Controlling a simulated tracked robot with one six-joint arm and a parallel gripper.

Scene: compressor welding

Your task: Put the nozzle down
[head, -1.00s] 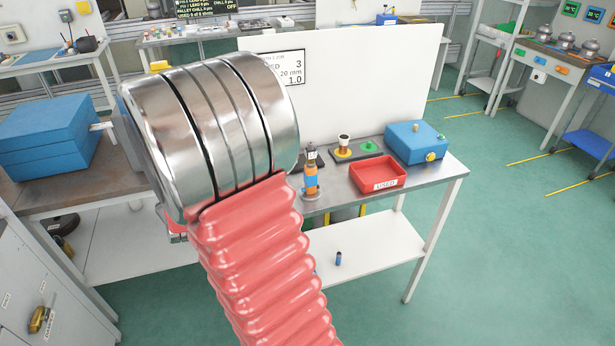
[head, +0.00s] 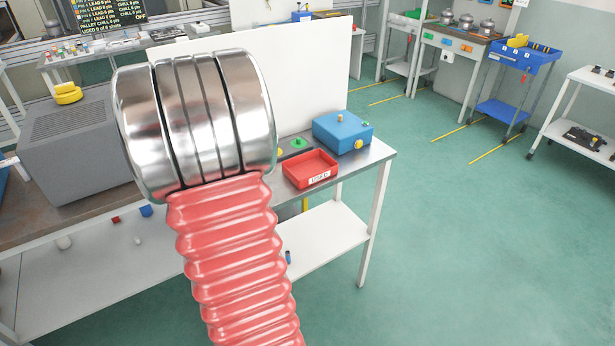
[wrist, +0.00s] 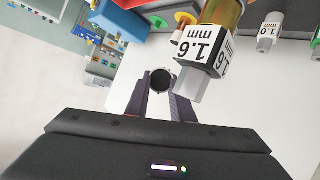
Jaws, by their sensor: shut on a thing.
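In the wrist view my gripper (wrist: 160,84) has its two dark fingers on either side of a small round piece with a dark open end, which looks like the nozzle (wrist: 160,79). It is shut on this piece, in front of a pale surface; I cannot tell whether the piece touches it. Just right of the fingers is a grey block with white labels reading 1.6 mm (wrist: 205,50), with an amber cylinder behind it. A smaller grey piece labelled 1.0 mm (wrist: 268,31) is farther right. In the head view my arm hides the gripper and nozzle.
In the head view a red tray labelled USED (head: 310,171) and a blue box (head: 343,132) with a yellow knob stand on the bench. A white panel (head: 310,75) rises behind them. A grey box (head: 75,145) is at left.

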